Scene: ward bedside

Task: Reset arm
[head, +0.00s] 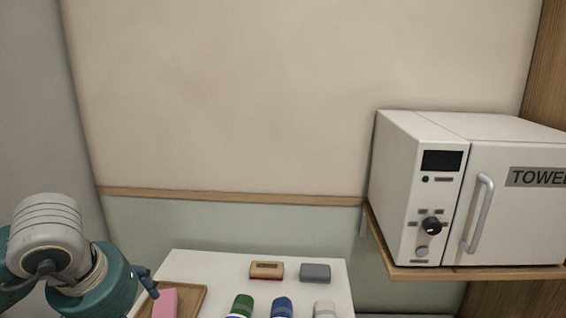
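My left arm comes in at the lower left. Part of its dark gripper (147,282) shows beside the upper left of a wooden tray (199,296). Its fingertips are small and partly hidden behind the arm, so I cannot tell whether they are open or shut, or touching anything. A pink item (165,303) lies in the tray, cut off by the bottom edge. My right gripper is not in view.
A white table (222,265) bears a tan-and-red box (267,270), a grey box (315,273), and green (242,306), blue (282,307) and white (325,309) items. A closed towel cabinet (457,190) stands on a wooden shelf (470,273) at right.

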